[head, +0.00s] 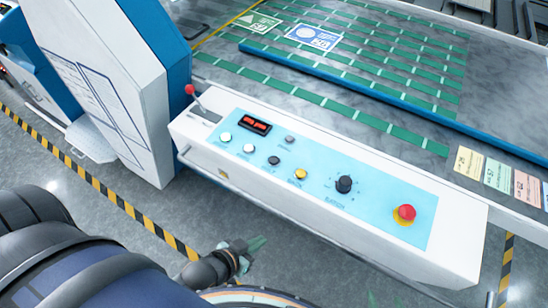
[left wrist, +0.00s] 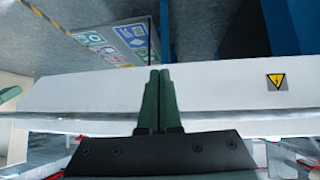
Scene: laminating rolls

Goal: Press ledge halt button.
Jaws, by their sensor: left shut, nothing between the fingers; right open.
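The red halt button (head: 406,212) sits on a yellow base at the right end of the light-blue panel, on top of the white console ledge (head: 455,240). My left gripper (head: 256,246) has green fingers and is below the front side of the console, left of the button and apart from it. In the left wrist view its fingers (left wrist: 158,98) are pressed together, empty, in front of the white console face (left wrist: 215,90). The button is not in that view. Green fingertips at the bottom edge of the head view appear to be my right gripper (head: 398,300), spread apart and mostly cut off.
A rail (head: 230,185) runs along the console front. Colored cards (head: 497,174) lie behind its right end.

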